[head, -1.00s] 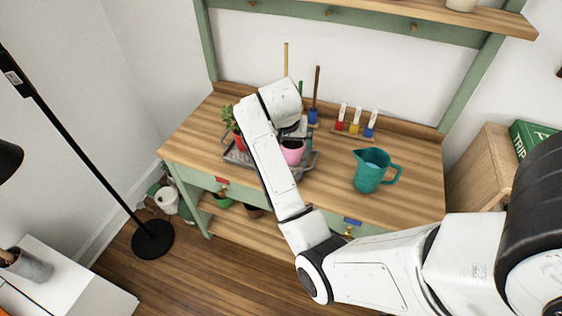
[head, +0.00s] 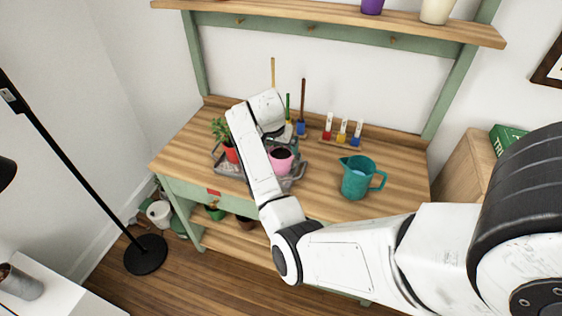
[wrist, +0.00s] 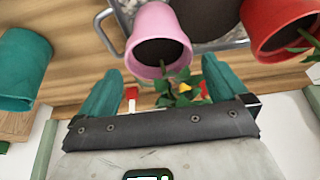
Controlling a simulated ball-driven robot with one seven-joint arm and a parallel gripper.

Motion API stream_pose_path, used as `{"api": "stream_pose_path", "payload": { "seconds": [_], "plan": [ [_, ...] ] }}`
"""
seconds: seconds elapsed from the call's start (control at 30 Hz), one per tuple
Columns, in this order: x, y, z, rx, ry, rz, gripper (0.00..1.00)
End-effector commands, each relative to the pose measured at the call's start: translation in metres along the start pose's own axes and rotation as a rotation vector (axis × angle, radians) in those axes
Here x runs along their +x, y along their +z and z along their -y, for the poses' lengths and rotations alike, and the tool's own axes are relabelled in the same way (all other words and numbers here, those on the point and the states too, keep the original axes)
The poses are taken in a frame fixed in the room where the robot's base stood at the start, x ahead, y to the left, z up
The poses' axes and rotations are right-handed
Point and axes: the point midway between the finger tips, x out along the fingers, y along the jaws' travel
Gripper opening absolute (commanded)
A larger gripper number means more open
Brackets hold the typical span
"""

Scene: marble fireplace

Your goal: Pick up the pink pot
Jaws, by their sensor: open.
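The pink pot (head: 281,161) stands on the grey tray (head: 298,183) on the wooden bench, partly hidden by my arm. In the wrist view the pink pot (wrist: 150,25) shows its dark inside, just beyond my fingertips. My gripper (wrist: 162,70) is open, its two teal fingers spread and apart from the pot. Nothing is held between them. In the head view my wrist is above and behind the pot, and my fingers are mostly hidden.
A red pot with a plant (head: 231,153) stands left of the pink pot; it also shows in the wrist view (wrist: 275,25). A teal pitcher (head: 357,180) stands to the right. Flasks (head: 341,133) and tools stand behind. The bench's right front is clear.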

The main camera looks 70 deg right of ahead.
Motion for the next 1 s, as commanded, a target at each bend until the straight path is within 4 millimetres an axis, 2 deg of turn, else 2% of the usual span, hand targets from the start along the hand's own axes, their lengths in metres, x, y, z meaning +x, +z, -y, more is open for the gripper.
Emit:
{"api": "stream_pose_path", "payload": {
  "seconds": [0.2, 0.5, 1.0],
  "plan": [
    [0.028, -0.002, -0.002, -0.001, 0.002, 0.002, 1.0],
    [0.034, -0.002, -0.002, 0.0, 0.0, 0.0, 1.0],
    [0.033, -0.002, -0.002, 0.0, 0.0, 0.0, 0.53]
  ]
}}
